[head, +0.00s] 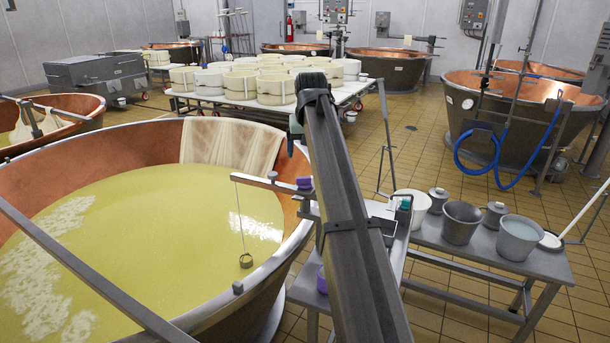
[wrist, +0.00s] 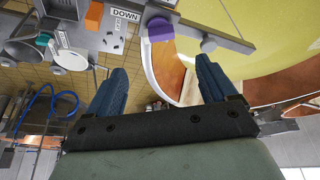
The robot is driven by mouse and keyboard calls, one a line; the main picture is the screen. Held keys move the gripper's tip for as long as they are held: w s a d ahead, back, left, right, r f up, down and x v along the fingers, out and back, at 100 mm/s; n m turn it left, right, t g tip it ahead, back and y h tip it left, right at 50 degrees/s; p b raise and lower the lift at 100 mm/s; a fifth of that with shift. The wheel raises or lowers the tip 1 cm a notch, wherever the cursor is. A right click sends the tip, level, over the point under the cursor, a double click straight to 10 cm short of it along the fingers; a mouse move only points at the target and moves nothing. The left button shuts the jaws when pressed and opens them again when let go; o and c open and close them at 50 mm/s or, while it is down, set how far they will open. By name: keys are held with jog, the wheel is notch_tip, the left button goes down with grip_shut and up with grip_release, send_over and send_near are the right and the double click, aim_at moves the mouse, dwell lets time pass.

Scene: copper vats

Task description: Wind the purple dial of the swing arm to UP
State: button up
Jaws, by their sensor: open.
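The purple dial (head: 304,183) sits at the inner end of the grey swing arm (head: 268,184), by the rim of the near vat. A ring (head: 246,261) hangs from the swing arm's other end on a thin rod, at the level of the yellow-green liquid. In the wrist view the purple dial (wrist: 160,28) is beside a white label reading DOWN (wrist: 125,15); no UP label can be read. My gripper (wrist: 161,66) is open and empty, its blue fingers apart from the dial. In the head view my arm hides most of the gripper.
Beside the vat stands a metal table (head: 440,238) with several buckets and pots. An orange block (wrist: 94,15) is left of the DOWN label. The near vat's copper wall (head: 150,142) has a cloth over its far rim.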

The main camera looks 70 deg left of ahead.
aim_at(305, 177)
jog(key=x, duration=1.1)
jog(key=shift+w+a+f, duration=0.1)
jog(key=shift+a+f, duration=0.05)
jog(key=shift+f, duration=0.15)
jog(key=c, duration=1.1)
